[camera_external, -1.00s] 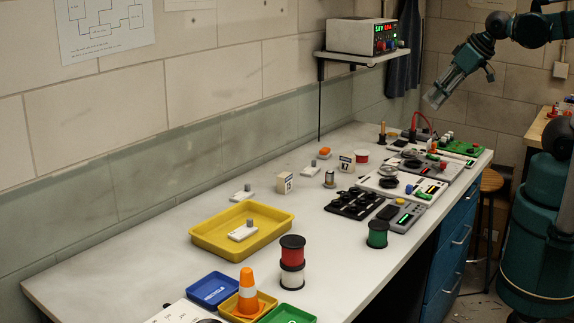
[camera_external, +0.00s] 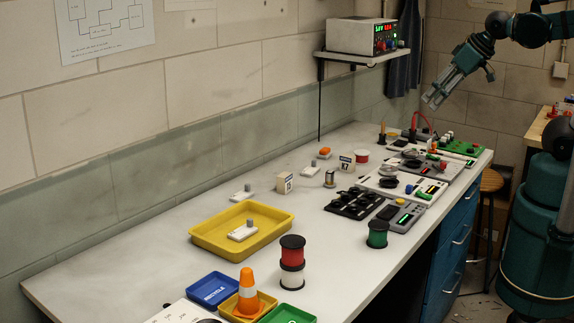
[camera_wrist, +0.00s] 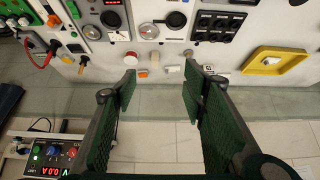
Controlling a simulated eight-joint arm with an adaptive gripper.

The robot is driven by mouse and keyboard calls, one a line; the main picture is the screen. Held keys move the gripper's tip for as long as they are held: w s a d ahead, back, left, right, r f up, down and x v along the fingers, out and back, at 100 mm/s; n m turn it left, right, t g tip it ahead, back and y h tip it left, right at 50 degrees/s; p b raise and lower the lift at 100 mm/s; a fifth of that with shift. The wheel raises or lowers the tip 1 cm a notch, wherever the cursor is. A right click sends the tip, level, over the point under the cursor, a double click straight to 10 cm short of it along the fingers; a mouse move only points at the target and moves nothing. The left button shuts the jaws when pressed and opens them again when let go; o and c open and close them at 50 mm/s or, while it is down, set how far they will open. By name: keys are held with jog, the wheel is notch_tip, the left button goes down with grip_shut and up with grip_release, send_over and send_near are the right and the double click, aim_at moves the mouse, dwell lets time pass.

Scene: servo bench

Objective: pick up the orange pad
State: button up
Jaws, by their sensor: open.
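The orange pad (camera_external: 324,150) is a small orange block on a white base, at the back of the bench near the wall. It also shows in the wrist view as a small orange patch (camera_wrist: 142,72) near the left fingertip's side of the gap. My gripper (camera_external: 433,98) hangs high above the far right of the bench, well apart from the pad. In the wrist view my gripper (camera_wrist: 160,80) has its two green-lined fingers spread, with nothing held between them.
White-based parts with grey knobs (camera_external: 310,171) are nearby. Dark modules (camera_external: 355,203) crowd the right. The shelf with power supply (camera_external: 362,37) overhangs the back. Bare bench lies left of the pad.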

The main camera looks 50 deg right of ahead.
jog(key=w, duration=0.1)
jog(key=m+g, duration=0.7)
jog(key=m, duration=0.9)
send_over(329, 147)
jog(key=f, duration=2.1)
jog(key=shift+s+a+f, duration=0.2)
jog(key=shift+a+f, duration=0.1)
jog(key=shift+f, duration=0.05)
jog(key=shift+w+d+f, duration=0.1)
jog(key=shift+w+f, duration=0.1)
jog(key=shift+f, duration=0.2)
jog(key=shift+f, duration=0.1)
jog(key=shift+f, duration=1.2)
